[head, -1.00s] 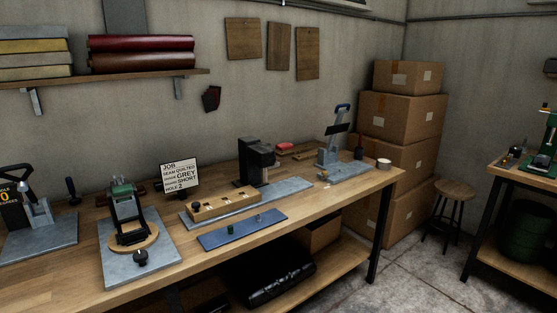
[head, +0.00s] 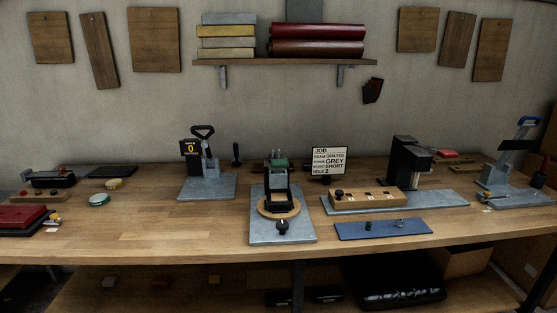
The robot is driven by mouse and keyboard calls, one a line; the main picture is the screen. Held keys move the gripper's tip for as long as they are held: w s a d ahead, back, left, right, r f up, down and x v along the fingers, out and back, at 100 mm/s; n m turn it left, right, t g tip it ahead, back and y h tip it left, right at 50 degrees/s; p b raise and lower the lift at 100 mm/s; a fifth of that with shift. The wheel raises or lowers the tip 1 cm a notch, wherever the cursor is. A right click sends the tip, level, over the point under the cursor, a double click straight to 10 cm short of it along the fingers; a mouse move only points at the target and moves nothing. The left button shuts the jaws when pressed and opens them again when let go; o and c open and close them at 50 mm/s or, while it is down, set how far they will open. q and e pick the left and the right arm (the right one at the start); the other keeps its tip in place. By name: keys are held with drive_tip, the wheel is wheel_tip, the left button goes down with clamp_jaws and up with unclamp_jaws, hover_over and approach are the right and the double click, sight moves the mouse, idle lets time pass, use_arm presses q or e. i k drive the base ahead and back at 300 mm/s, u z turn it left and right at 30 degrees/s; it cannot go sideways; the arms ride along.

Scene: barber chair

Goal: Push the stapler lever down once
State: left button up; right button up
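Two lever tools stand on the workbench (head: 160,225), and I cannot tell for sure which is the stapler. Left of centre, another tool (head: 210,165) has a raised black loop handle (head: 203,131) and a black display (head: 190,148) reading 0. Neither of my grippers is in the head view.
A clamp-like fixture (head: 277,185) stands on a grey plate at centre. A job card (head: 329,160) reads GREY, SHORT, HOLE 2. A black machine (head: 405,160), a wooden block (head: 365,197) and a blue mat (head: 350,231) are right of it.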

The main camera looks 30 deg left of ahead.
sight(277, 162)
drive_tip(key=u, duration=1.3)
drive_tip(key=i, duration=0.8)
drive_tip(key=z, duration=1.3)
